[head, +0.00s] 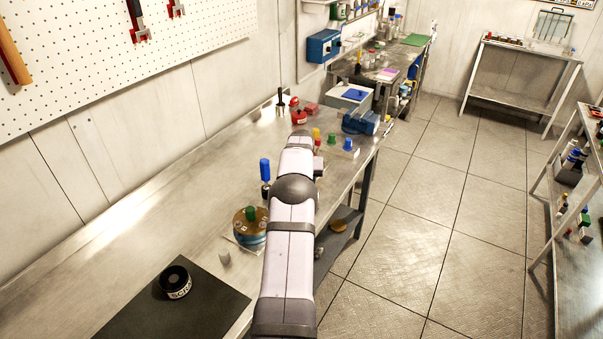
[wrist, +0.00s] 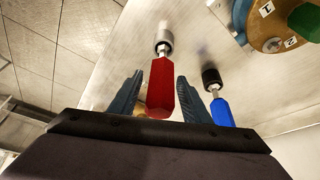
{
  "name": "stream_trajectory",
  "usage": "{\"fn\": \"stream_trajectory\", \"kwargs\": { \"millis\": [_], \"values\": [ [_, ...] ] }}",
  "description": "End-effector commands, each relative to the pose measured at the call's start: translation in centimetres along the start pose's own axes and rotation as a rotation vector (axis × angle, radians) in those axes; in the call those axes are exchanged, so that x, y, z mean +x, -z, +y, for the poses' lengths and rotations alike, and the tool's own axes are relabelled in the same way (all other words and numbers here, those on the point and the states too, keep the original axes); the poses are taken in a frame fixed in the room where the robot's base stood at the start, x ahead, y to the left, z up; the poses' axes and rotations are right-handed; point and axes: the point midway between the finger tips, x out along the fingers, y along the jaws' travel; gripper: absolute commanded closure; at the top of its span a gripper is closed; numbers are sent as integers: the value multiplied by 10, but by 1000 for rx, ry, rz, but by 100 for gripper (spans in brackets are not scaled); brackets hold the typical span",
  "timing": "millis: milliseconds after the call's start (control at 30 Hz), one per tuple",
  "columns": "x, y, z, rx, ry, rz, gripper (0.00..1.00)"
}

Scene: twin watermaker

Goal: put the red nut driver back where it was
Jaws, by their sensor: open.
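The red nut driver (wrist: 160,88) shows in the wrist view, its red handle toward me and its metal shaft running into a pale metal collar (wrist: 164,38) at the bench. My gripper (wrist: 160,98) is open, with one finger on each side of the red handle. I cannot tell whether either finger touches it. A blue-handled driver (wrist: 221,110) stands just to the right, outside the right finger, its shaft running to a dark collar. It also shows upright in the head view (head: 265,170). In the head view my arm hides the gripper, and I cannot make out the red driver.
A round brass-and-blue device (head: 250,228) with a green knob stands near the blue driver; it also shows in the wrist view (wrist: 268,25). A black mat (head: 205,310) holds a round black tin (head: 175,281). The bench left of my arm is largely clear.

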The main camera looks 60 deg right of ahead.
Motion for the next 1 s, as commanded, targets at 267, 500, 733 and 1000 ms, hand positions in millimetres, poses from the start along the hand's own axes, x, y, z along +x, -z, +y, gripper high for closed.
{"fn": "stream_trajectory", "kwargs": {
  "millis": [267, 500, 733, 1000],
  "values": [
    [-34, 0, 0, 0, 0, 3, 57],
    [-71, -1, 0, 0, 0, 3, 57],
    [-99, -1, 0, 0, 0, 1, 57],
    [-110, -1, 0, 0, 0, -1, 57]
  ]
}}
